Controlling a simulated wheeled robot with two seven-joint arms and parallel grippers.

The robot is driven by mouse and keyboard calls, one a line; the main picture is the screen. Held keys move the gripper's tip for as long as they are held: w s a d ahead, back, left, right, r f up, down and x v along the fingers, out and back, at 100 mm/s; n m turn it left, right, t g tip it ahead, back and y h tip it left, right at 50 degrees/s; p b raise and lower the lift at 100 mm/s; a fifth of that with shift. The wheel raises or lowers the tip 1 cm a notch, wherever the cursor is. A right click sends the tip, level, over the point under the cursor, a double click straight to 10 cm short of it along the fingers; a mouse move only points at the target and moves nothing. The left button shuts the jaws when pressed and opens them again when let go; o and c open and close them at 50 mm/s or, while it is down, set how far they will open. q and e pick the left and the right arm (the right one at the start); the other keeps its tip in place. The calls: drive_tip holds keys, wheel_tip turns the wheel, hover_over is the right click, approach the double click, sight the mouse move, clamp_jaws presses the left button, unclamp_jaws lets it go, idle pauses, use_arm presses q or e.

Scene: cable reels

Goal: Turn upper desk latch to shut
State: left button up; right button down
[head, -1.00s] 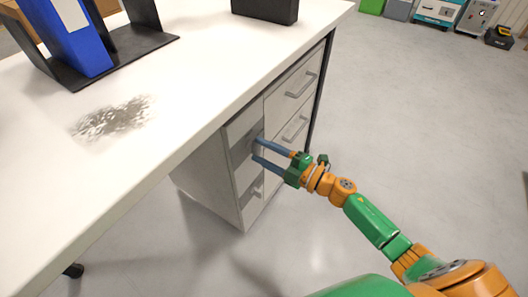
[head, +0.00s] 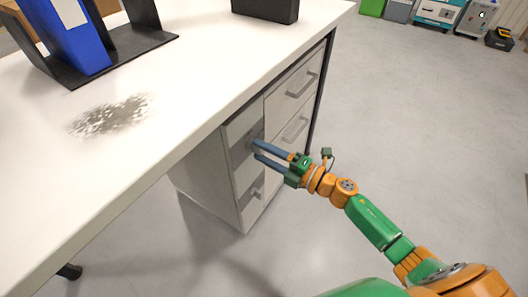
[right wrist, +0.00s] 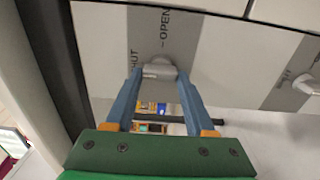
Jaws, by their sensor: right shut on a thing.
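The upper desk latch (right wrist: 160,69) is a small grey knob on a grey plate (right wrist: 150,40) on the drawer cabinet's pale front. The plate carries the words OPEN and SHUT, the latter partly cut off or hidden. My right gripper (right wrist: 160,74) has its two blue fingers closed on the sides of the knob. In the head view my right gripper (head: 255,149) reaches the cabinet front from the right, and its fingers mostly hide the latch. The latch's exact turn is hard to read. My left gripper is not in view.
A second, lower latch (head: 256,192) sits below on the same front. Drawers with bar handles (head: 301,86) are beside it. The white desk top (head: 150,160) overhangs the cabinet and holds a blue binder (head: 70,40).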

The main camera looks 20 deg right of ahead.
drive_tip(key=shift+c, duration=1.3)
unclamp_jaws()
drive_tip(key=shift+s+d, duration=0.2)
drive_tip(key=shift+s, duration=0.1)
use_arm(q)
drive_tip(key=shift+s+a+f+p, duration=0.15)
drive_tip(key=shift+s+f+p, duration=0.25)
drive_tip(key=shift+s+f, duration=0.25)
use_arm(e)
drive_tip(key=v, duration=0.6)
drive_tip(key=shift+s+d, duration=0.1)
drive_tip(key=shift+s, duration=0.05)
